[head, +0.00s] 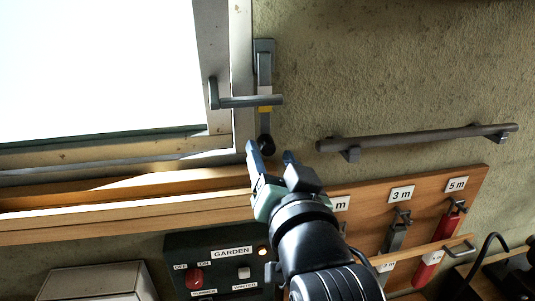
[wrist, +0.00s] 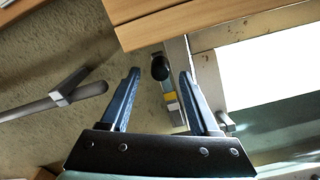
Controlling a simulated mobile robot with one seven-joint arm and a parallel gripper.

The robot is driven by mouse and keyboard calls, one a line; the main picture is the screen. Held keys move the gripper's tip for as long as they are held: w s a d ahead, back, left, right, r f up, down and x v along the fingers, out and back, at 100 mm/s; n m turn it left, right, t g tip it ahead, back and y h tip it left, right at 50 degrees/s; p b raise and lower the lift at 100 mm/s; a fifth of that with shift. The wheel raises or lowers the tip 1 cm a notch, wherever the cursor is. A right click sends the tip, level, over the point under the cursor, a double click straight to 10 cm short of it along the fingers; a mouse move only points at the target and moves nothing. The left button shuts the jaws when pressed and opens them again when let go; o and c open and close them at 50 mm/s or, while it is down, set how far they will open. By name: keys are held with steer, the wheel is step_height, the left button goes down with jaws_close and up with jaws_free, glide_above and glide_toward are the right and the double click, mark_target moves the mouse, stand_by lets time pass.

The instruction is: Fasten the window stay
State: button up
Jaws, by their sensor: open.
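The window stay (head: 264,88) looks like an upright grey bar on the wall beside the window, with a yellow band and a black knob (head: 266,141) at its lower end. A grey lever handle (head: 245,101) on the window frame (head: 214,65) reaches across the bar in the head view. My gripper (head: 270,152) is open and empty, its fingertips close to the knob. In the wrist view the black knob (wrist: 160,67) shows between the two blue fingers, with the yellow band (wrist: 170,97) beyond. I cannot tell whether either finger touches it.
A dark wall rail (head: 420,137) juts out at the right. The wooden sill (head: 120,200) runs below the window. A board (head: 365,210) with labelled tools and a GARDEN switch box (head: 225,265) lie below. The wall above the rail is clear.

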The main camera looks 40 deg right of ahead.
mark_target(268, 150)
steer(key=shift+x, duration=1.85)
jaws_close()
